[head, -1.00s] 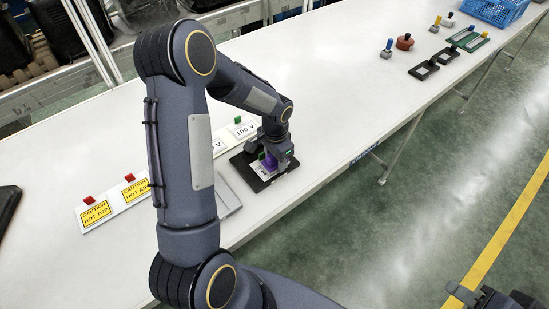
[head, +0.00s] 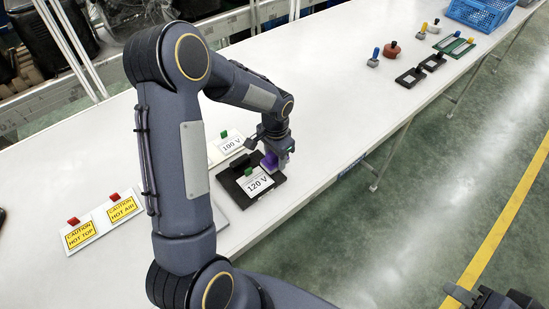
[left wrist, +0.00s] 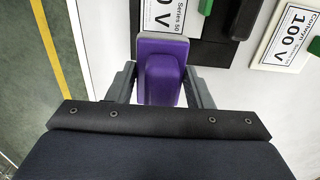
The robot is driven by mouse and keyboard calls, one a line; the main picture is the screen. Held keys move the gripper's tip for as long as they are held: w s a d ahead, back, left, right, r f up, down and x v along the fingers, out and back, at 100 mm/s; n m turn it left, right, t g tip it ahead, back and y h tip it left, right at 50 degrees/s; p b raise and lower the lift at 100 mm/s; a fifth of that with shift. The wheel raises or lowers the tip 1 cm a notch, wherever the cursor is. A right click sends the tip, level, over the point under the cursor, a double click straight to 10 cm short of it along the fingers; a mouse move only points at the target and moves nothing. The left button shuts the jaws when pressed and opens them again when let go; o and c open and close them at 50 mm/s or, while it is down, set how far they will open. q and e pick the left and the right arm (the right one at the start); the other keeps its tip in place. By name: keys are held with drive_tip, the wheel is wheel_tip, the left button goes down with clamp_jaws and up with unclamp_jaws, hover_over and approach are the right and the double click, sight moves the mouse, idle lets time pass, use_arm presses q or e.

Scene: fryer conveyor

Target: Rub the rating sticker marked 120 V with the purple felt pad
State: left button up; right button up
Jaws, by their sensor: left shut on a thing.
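The 120 V rating sticker (head: 257,184) is a white label with a green tab, lying on a black plate (head: 232,192) near the table's front edge. My left gripper (head: 272,158) is shut on the purple felt pad (head: 268,162), at the upper right edge of the sticker. In the left wrist view the purple pad (left wrist: 162,70) sits between the fingers, and part of the sticker (left wrist: 163,14) shows just beyond it, its top end marked Series 50. I cannot tell whether the pad touches the sticker. My right gripper (head: 490,298) is at the bottom right, away from the table, its jaws unclear.
A 100 V sticker (head: 229,142) with a green tab lies behind the black plate. Two yellow caution labels (head: 82,236) with red tabs lie at left. Dark frames (head: 411,78), small knobbed items and a blue basket (head: 480,13) stand far right. The middle table is clear.

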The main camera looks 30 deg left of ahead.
use_arm(q)
drive_tip(key=shift+w+r+p, duration=0.15)
drive_tip(key=shift+r+p, duration=0.3)
drive_tip(key=shift+r, duration=0.5)
drive_tip(key=shift+r+p, duration=0.65)
drive_tip(key=shift+r, duration=0.4)
